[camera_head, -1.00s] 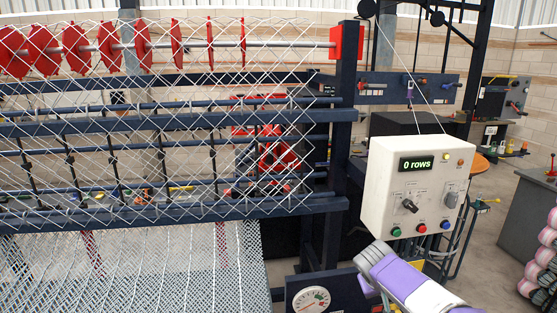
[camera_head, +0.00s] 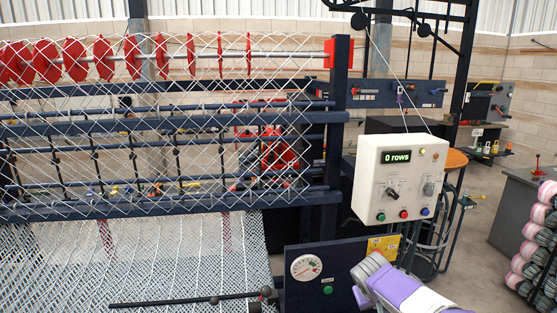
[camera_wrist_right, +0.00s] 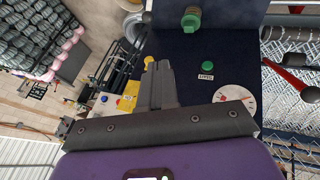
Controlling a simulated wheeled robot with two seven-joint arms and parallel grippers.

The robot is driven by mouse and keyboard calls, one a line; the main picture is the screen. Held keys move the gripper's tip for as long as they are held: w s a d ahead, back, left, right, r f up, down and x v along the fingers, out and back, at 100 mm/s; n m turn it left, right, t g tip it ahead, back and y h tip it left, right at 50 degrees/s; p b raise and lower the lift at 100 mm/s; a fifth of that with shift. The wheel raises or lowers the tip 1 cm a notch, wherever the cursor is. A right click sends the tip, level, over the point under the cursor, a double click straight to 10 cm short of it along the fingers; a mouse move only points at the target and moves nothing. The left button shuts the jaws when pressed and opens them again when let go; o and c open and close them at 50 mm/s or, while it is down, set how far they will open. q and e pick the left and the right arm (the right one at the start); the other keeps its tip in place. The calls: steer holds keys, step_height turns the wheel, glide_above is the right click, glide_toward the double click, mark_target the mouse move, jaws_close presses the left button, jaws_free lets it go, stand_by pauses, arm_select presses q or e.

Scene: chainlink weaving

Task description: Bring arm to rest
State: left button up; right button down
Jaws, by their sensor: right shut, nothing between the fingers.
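My right arm, purple and grey, comes in at the bottom right of the head view. My right gripper (camera_head: 364,282) is beside the lower panel (camera_head: 335,262), below the white control box (camera_head: 400,178). In the right wrist view my right gripper (camera_wrist_right: 160,68) has its grey fingers together with nothing between them. They show in front of the dark panel, and I cannot tell if they touch it. The control box display reads "0 rows". My left gripper is not in view.
The chain-link loom with wire mesh (camera_head: 150,125) and red discs (camera_head: 130,57) fills the left. The lower panel bears a round gauge (camera_head: 306,267) and a green button (camera_head: 328,290). A black lever (camera_head: 190,300) crosses the bottom. Wrapped rolls (camera_head: 535,240) stand at far right.

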steer(key=a+f+g+y, duration=0.1)
steer(key=a+f, duration=0.1)
steer(key=f, duration=0.5)
steer(key=a+f+g+y, duration=0.1)
steer(key=a+f, duration=0.2)
steer(key=f, duration=0.4)
steer(key=s+a+f+m+g+y, duration=0.15)
steer(key=s+a+f, duration=0.25)
steer(key=s+f, duration=0.4)
steer(key=s+a+f+n+g+y, duration=0.1)
steer(key=s+a+f+y, duration=0.3)
steer(key=f, duration=0.6)
steer(key=s+a+f+m, duration=0.2)
steer(key=s+f+m, duration=0.25)
steer(key=s, duration=0.95)
arm_select(q)
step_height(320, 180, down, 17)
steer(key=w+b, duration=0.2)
steer(key=b, duration=1.5)
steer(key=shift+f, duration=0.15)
arm_select(e)
step_height(320, 180, down, 18)
steer(key=shift+s+a+n, duration=0.2)
steer(key=shift+a+n, duration=0.05)
steer(key=shift+n, duration=0.15)
